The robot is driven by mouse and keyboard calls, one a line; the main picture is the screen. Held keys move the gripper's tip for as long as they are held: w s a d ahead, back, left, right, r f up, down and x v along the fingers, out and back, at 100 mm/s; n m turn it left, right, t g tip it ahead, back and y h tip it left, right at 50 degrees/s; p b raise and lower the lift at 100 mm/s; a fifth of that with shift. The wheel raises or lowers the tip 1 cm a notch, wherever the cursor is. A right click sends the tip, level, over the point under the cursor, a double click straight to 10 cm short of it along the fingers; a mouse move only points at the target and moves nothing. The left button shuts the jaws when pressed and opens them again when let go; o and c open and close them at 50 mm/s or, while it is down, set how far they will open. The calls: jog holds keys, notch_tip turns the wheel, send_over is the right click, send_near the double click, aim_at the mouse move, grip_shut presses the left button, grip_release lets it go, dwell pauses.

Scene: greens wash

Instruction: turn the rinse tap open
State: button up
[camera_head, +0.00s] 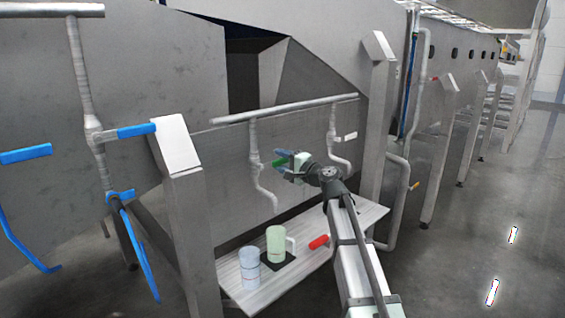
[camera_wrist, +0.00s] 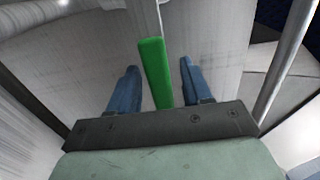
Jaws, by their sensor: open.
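A green tap lever (camera_head: 281,162) shows by the left drop pipe (camera_head: 254,160) below the horizontal supply pipe. In the wrist view the lever (camera_wrist: 154,68) is a long green bar reaching between my blue fingers. My gripper (camera_head: 281,173) is open around it in that view (camera_wrist: 159,66). A gap shows on each side of the bar, wider on the right, so I see no grip on it. The valve body behind my gripper is partly hidden.
Below is a shelf (camera_head: 345,228) with a green mug (camera_head: 276,244) on a dark square, a pale blue cup (camera_head: 249,268) and a red handle (camera_head: 318,242). A second drop pipe (camera_head: 335,140) hangs to the right. Blue-handled pipes (camera_head: 97,150) stand left.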

grip_shut()
dwell(0.3)
